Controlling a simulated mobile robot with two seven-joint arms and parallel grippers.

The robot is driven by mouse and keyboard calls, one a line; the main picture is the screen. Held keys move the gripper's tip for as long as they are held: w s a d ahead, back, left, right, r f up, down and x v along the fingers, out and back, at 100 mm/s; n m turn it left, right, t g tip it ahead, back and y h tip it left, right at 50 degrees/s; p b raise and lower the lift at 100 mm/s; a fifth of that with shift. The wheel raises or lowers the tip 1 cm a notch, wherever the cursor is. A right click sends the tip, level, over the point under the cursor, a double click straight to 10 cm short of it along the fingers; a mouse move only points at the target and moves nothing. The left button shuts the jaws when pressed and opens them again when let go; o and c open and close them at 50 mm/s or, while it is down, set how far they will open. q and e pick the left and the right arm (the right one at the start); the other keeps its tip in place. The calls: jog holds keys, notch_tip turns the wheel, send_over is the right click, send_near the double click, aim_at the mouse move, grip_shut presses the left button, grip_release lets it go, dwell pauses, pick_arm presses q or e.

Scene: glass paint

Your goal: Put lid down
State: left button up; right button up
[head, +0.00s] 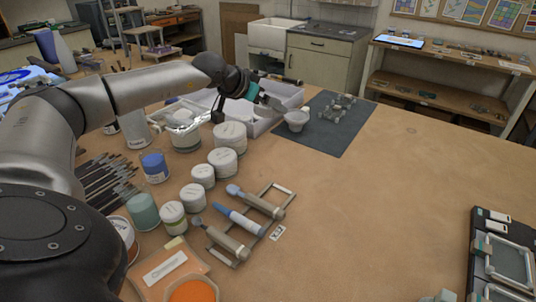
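My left arm reaches in from the left over the wooden table. Its gripper (280,105) is above the edge of the white tray, right beside a small white bowl-like piece (296,121) at the dark mat's left edge. The fingers are too small to show whether they are open or touch that piece. I cannot make out a separate loose lid. Several white lidded jars (230,136) stand in a row left of the middle. My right gripper cannot be made out.
The dark mat (345,140) holds small metal parts (338,108). A white tray (262,126) lies left of it. Brushes (103,180), a blue jar (154,167) and a tool rack (268,226) fill the left side. The table's right middle is clear; dark-framed panels (508,262) lie far right.

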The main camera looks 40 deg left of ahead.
aim_at(268, 161)
pick_arm(q)
notch_tip(268, 161, down, 15)
jog(key=shift+f+b, duration=0.2)
jog(key=shift+b, duration=0.3)
jog(key=shift+f+b, duration=0.6)
jog(key=shift+b, duration=0.15)
jog(key=o, duration=0.9)
jog(key=shift+o, duration=0.2)
jog(key=shift+r, duration=0.1)
